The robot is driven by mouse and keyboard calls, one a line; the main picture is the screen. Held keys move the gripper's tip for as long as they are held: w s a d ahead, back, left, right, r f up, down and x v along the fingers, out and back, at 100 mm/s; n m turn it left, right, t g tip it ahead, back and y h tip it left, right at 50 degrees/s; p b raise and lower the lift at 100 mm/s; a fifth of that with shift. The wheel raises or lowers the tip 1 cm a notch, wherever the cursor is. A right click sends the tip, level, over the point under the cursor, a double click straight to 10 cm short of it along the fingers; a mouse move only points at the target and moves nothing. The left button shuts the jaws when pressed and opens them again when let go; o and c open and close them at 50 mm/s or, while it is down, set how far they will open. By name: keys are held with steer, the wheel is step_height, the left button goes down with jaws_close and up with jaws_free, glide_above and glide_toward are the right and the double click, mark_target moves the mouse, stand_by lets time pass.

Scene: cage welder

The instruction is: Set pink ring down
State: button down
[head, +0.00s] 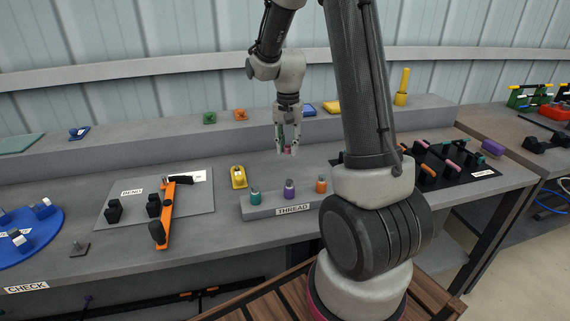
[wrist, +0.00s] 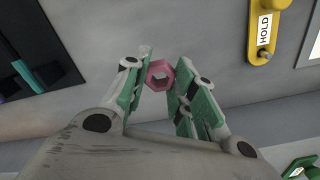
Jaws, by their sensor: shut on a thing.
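The pink ring (wrist: 160,74) is a small hexagonal piece with an open hole, seen in the wrist view between the tips of my gripper (wrist: 158,84). My gripper's green-padded fingers are shut on it from both sides. In the head view, my gripper (head: 287,147) points down over the grey bench (head: 215,152), behind the THREAD block. A bit of the pink ring (head: 288,150) shows between the fingertips there. I cannot tell whether the ring touches the bench.
The THREAD block (head: 272,204) carries teal, purple and orange-topped posts. A yellow HOLD piece (head: 238,177) lies left of my gripper. A black board with coloured pegs (head: 455,172) is to the right. A raised ledge (head: 170,128) runs behind. Bare bench surrounds my gripper.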

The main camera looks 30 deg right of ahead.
mark_target(288, 170)
step_height(288, 170, down, 7)
steer(key=shift+r, duration=0.2)
steer(key=shift+f, duration=0.15)
steer(key=c, duration=1.2)
jaws_free()
steer(key=shift+o, duration=0.2)
steer(key=s+a+r+n, duration=0.1)
steer(key=s+r, duration=0.2)
steer(key=r, duration=1.4)
steer(key=s+a+r+n+t, duration=0.2)
steer(key=s+r+n, duration=0.1)
steer(key=s, duration=0.7)
steer(key=s+a+r+n+t, duration=0.2)
steer(key=s+r+n, duration=0.2)
steer(key=s, duration=0.6)
steer(key=shift+s+n, duration=0.35)
steer(key=shift+n, duration=0.25)
